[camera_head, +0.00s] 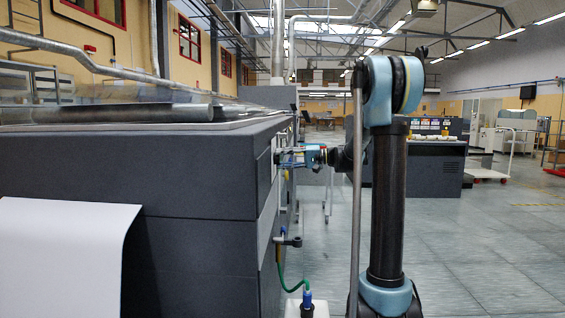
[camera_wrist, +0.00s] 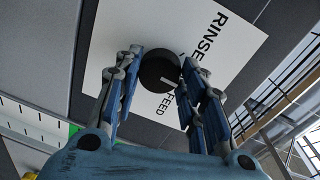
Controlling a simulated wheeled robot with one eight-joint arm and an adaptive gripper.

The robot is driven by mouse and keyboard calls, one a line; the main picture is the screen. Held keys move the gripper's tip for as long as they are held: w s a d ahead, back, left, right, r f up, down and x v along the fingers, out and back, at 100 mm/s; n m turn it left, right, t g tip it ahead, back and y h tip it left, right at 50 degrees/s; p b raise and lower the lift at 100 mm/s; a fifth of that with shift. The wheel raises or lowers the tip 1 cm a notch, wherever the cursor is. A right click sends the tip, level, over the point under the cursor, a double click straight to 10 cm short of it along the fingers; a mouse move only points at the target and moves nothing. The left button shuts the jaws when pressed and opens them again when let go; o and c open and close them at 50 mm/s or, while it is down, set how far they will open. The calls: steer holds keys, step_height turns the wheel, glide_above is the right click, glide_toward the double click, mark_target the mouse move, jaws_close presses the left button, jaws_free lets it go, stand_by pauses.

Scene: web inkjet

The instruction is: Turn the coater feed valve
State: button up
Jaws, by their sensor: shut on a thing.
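The coater feed valve shows in the wrist view as a round black knob (camera_wrist: 160,76) on a white plate (camera_wrist: 118,28) marked RINSE and FEED. A short white pointer mark on the knob's face runs toward the right, on the side of the lettering. My gripper (camera_wrist: 163,64) has one finger on each side of the knob and is shut on it. In the head view my gripper (camera_head: 279,158) reaches left to the side face of the dark grey machine (camera_head: 195,180). The knob is hidden there.
Below my gripper, a small dark handle (camera_head: 289,241) sticks out from the machine's side. A green hose (camera_head: 291,288) runs down to a blue-topped container (camera_head: 307,300). A white sheet (camera_head: 60,255) hangs at the left. Open floor lies to the right.

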steer(key=o, duration=1.1)
steer(key=shift+w+f, duration=0.1)
steer(key=shift+f, duration=0.05)
steer(key=shift+c, duration=0.2)
steer(key=d, duration=1.2)
steer(key=shift+s+r, duration=0.4)
steer(key=shift+s, duration=0.05)
steer(key=shift+s, duration=0.1)
